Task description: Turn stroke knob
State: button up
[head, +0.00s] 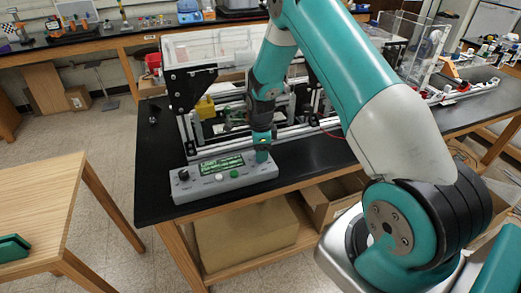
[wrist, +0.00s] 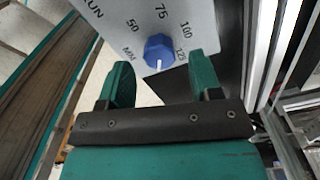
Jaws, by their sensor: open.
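The blue stroke knob (wrist: 158,50) shows in the wrist view on a light grey panel, with the scale marks 50, 75, 100 and a partly covered 125 around it. A small pale line shows on its lower edge. My gripper (wrist: 162,64) is open, its two teal fingertips to the left and right of the knob's lower part with gaps on both sides. In the head view my gripper (head: 262,150) is over the right end of the grey control box (head: 215,187) and hides the knob. The box has a lit green display (head: 221,164).
A black knob (head: 183,174), a white button (head: 219,177) and a green button (head: 235,173) sit on the same box. The aluminium extrusion frame (head: 187,140) stands just behind it on the black bench top (head: 155,190). A wooden table (head: 40,190) is at left.

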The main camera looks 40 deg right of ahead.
jog(key=shift+f, duration=0.95)
jog(key=shift+c, duration=0.2)
jog(key=c, duration=0.9)
